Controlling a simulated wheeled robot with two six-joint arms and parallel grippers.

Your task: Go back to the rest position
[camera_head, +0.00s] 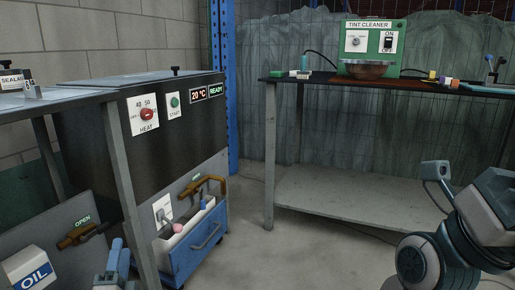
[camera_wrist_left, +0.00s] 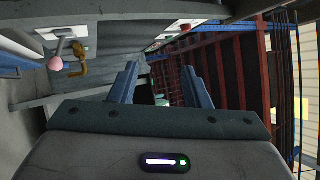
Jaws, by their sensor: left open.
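My left gripper (camera_head: 115,262) shows at the lower left edge of the head view, in front of the grey frame of the left bench and partly cut off by the picture's bottom. In the left wrist view its two blue fingers (camera_wrist_left: 159,82) stand apart with nothing held between them. My right arm comes in at the lower right of the head view; its fingers cannot be made out there.
A grey machine (camera_head: 147,114) with a red heat knob stands at left. A table (camera_head: 350,195) at the back carries a green tint cleaner (camera_head: 371,40). Open floor lies between.

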